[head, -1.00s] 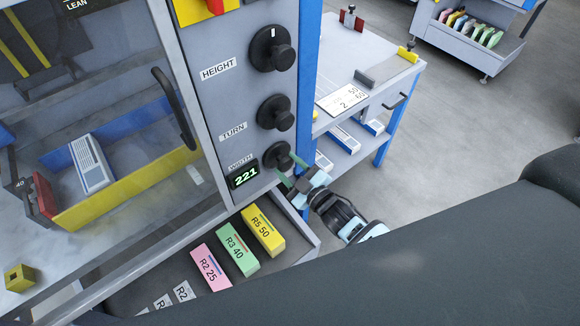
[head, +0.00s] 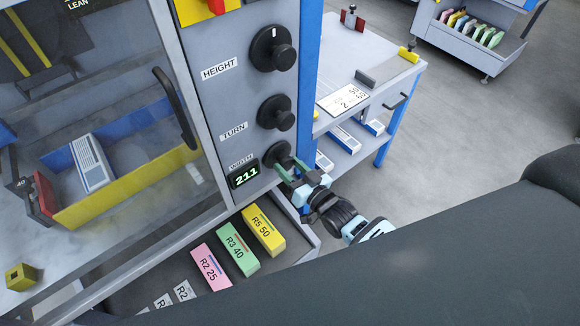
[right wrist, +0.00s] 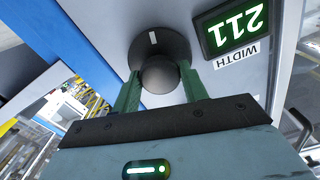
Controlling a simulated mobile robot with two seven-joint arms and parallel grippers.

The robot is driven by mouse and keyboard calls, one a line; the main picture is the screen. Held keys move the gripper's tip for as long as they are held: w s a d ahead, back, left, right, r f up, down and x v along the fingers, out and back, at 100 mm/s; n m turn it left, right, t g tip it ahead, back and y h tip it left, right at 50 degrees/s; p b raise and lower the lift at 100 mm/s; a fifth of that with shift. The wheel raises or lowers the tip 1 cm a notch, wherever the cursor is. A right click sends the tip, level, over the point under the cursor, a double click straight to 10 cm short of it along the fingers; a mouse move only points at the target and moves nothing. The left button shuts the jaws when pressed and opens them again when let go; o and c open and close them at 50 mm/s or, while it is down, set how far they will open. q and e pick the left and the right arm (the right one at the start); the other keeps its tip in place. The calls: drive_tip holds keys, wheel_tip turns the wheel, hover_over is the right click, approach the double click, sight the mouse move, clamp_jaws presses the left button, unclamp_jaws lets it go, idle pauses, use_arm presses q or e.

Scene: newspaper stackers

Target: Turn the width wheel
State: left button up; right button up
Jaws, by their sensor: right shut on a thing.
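The width wheel (head: 276,154) is the lowest of three black wheels on the grey machine panel, beside the WIDTH label. Its green display (head: 245,174) reads 211. My right gripper (head: 287,168) is shut on the wheel's knob. In the right wrist view, the green fingers lie on either side of the round knob (right wrist: 160,75), and the wheel's white mark (right wrist: 153,38) shows on the disc behind it. The display (right wrist: 238,22) appears upside down there, also reading 211. My left gripper is not in view.
The TURN wheel (head: 275,113) and HEIGHT wheel (head: 272,49) sit above on the same panel. Below is a tray with yellow (head: 264,230), green (head: 237,250) and pink (head: 210,267) blocks. A side table (head: 350,60) stands close behind my right gripper.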

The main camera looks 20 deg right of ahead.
drive_tip(key=shift+m, duration=0.6)
drive_tip(key=o, duration=1)
drive_tip(key=v, duration=0.8)
